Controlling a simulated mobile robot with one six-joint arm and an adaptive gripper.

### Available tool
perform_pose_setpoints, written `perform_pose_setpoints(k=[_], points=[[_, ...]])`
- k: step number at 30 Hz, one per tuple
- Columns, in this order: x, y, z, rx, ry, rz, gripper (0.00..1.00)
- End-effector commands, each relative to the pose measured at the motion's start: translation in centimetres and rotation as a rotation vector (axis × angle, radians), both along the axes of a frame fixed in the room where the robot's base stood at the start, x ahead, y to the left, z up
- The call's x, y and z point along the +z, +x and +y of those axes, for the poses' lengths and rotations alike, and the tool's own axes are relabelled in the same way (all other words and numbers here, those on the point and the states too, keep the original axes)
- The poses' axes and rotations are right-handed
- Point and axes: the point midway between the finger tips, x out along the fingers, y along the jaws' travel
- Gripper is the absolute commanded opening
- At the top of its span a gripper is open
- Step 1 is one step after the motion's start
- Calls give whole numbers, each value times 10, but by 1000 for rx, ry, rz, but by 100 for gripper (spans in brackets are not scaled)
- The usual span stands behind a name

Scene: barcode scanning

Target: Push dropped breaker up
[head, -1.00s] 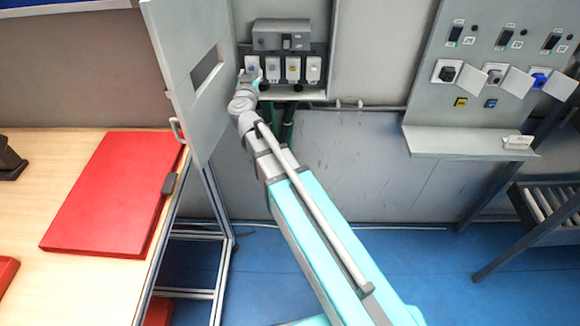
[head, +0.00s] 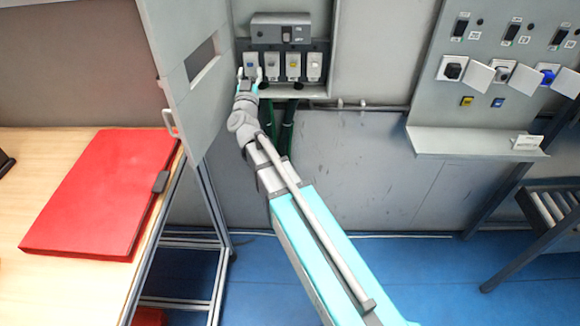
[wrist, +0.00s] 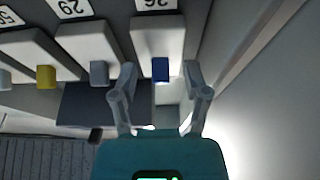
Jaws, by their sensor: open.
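A row of white breakers sits in the open wall cabinet. The leftmost breaker (head: 250,60) has a blue switch (wrist: 160,69). A breaker with a grey switch (wrist: 98,72) and one with a yellow switch (wrist: 46,76) stand beside it. I cannot tell clearly which switch is down. My gripper (head: 249,78) is at the lower part of the leftmost breaker. In the wrist view my gripper (wrist: 160,75) is open, one finger on each side of the blue switch. I cannot tell whether it touches.
The cabinet door (head: 185,70) stands open close to the left of my arm. A grey main switch box (head: 280,27) is above the breakers. A red folder (head: 105,195) lies on the wooden table. A socket panel (head: 470,120) is at the right.

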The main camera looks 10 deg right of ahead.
Motion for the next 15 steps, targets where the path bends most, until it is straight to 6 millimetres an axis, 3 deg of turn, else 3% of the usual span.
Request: perform_pose_setpoints(k=[6, 15], points=[[-6, 1, 0, 0, -16, -61, 60], [-19, -36, 9, 2, -15, -56, 60]])
